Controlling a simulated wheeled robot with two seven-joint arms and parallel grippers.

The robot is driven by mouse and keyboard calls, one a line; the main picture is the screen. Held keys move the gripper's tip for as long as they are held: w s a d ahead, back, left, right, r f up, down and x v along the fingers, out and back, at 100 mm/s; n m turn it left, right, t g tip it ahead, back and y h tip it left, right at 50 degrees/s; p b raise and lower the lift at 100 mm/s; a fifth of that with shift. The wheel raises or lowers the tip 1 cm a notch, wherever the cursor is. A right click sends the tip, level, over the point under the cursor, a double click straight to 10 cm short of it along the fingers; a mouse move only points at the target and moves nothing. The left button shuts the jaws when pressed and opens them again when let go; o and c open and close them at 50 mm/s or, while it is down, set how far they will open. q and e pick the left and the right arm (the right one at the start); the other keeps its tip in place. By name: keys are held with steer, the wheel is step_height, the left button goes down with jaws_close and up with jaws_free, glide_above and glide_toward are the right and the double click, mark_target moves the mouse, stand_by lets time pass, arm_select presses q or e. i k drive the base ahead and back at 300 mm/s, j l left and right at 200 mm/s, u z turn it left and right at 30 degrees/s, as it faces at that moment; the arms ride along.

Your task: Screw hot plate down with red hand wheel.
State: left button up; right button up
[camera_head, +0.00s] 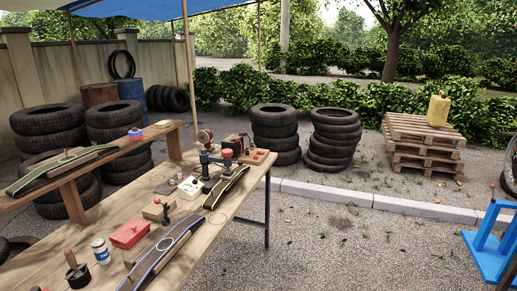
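A small dark green clamp-like press (213,161) stands towards the far end of the long wooden table. A red knob (227,154) sits on its right side; it may be the red hand wheel, but it is too small to be sure. A round reddish part (205,136) stands just behind it. I cannot make out the hot plate separately, nor whether it touches the work under it. A dark curved strip with a yellow edge (227,187) lies in front of the press. Neither of my grippers is in view.
The wooden table (205,235) also bears a red box (129,234), a white-and-blue jar (101,250) and a blue-edged curved strip (160,261). A wooden bench (70,181) runs along the left. Tyre stacks (275,132) stand behind. A blue frame (489,243) stands right; gravel between is clear.

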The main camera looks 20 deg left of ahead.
mark_target(227, 153)
steer(key=i+u, duration=0.2)
steer(key=i, duration=0.25)
steer(key=i+l+u, duration=0.2)
steer(key=i, duration=0.25)
steer(key=i+l+u, duration=0.2)
steer(key=i, duration=0.25)
steer(key=i+l+u, duration=0.2)
steer(key=i, duration=0.2)
